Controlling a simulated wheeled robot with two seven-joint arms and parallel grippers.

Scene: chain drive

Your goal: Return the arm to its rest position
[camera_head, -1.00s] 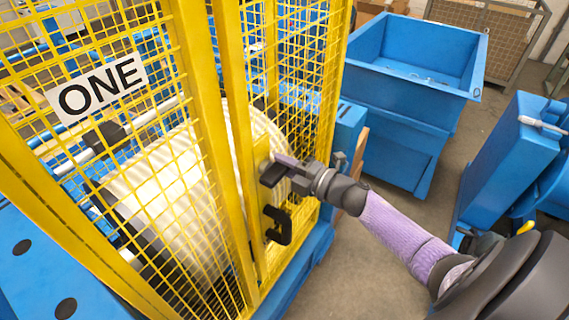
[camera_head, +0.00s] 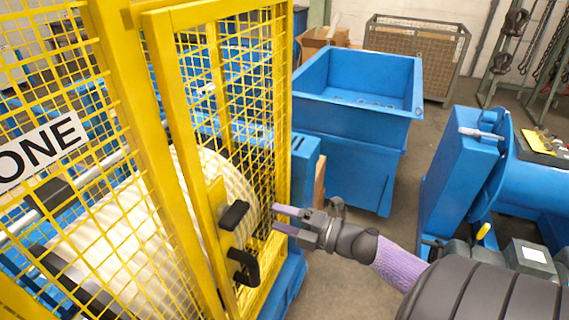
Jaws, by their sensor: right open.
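My right gripper (camera_head: 275,219) is open and empty. Its fingers point left toward the yellow mesh door (camera_head: 178,120) of the cage, just right of the door's black latch handle (camera_head: 233,215). A small gap shows between the fingertips and the handle. A second black handle (camera_head: 243,267) sits below it on the same plate. My right arm (camera_head: 400,266) reaches in from the lower right. The door stands a little apart from the yellow post (camera_head: 140,110) at its left. My left gripper is not in view.
A large white coil (camera_head: 120,235) stands behind the mesh. A blue bin (camera_head: 360,105) is beyond the gripper, with a wire crate (camera_head: 415,58) behind it. Blue machinery (camera_head: 462,165) stands at the right. Grey floor (camera_head: 335,280) is free below the forearm.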

